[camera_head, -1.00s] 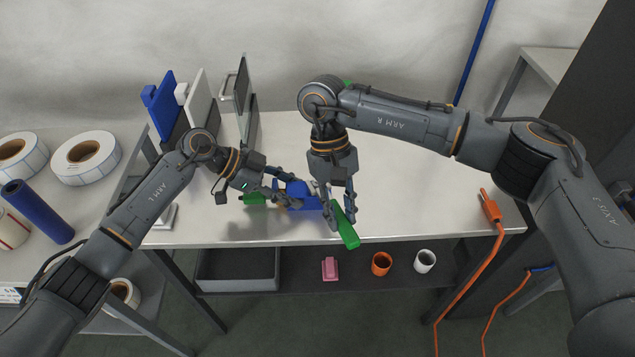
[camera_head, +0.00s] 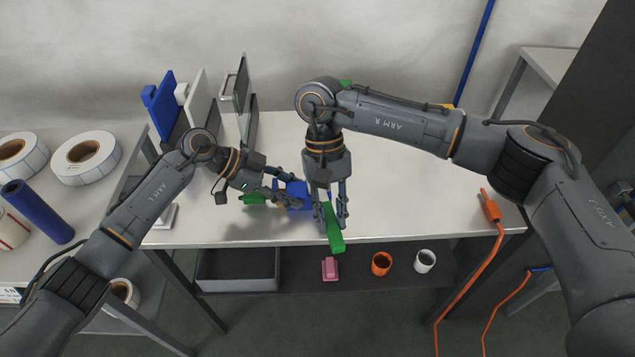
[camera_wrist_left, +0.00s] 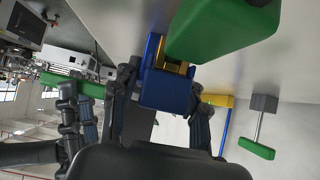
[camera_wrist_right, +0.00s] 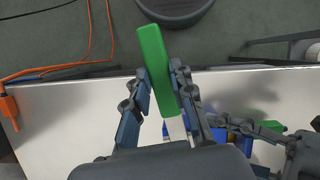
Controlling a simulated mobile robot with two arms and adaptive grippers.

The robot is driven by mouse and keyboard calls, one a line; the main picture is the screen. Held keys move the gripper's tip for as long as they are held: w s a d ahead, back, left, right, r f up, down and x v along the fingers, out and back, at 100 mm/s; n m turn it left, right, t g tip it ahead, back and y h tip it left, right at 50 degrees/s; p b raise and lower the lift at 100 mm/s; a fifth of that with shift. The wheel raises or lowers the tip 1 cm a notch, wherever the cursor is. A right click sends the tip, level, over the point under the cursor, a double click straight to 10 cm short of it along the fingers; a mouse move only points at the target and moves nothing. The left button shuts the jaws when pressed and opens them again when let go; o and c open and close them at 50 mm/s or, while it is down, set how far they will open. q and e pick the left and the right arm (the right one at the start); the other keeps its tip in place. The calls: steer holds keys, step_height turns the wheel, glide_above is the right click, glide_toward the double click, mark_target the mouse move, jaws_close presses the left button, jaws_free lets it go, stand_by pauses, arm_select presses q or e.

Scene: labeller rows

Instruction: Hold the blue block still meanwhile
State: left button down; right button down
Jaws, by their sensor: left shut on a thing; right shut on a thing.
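The blue block (camera_head: 297,193) is near the front middle of the white table. My left gripper (camera_head: 286,190) is shut on it from the left. In the left wrist view the blue block (camera_wrist_left: 166,92) sits between the fingers, with a yellow part at its top. My right gripper (camera_head: 332,210) is just right of the block, pointing down and shut on a green handle (camera_head: 335,240). The green handle (camera_wrist_right: 158,70) also shows between the fingers in the right wrist view; its lower end is partly hidden. I cannot tell whether the held tool touches the block.
Another green piece (camera_head: 254,199) lies left of the block, below my left gripper. Upright panels (camera_head: 160,105) stand at the table's back left. Below are a grey bin (camera_head: 238,285), a pink block (camera_head: 330,268) and two cups. An orange cable (camera_head: 490,207) hangs at the right.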

steer(key=shift+a, duration=0.15)
steer(key=shift+s+a+m+y, duration=0.1)
steer(key=shift+a+m+y, duration=0.3)
steer(key=shift+a+m, duration=0.45)
steer(key=shift+a+m+y, duration=0.3)
steer(key=shift+a+m, duration=0.45)
steer(key=shift+m, duration=0.3)
steer(key=shift+w+a+m+y, duration=0.25)
steer(key=shift+a+m+y, duration=0.05)
steer(key=shift+a+m, duration=0.55)
steer(key=shift+w+a+m+y, duration=0.3)
steer(key=shift+a+m+y, duration=0.1)
steer(key=shift+a+m, duration=0.45)
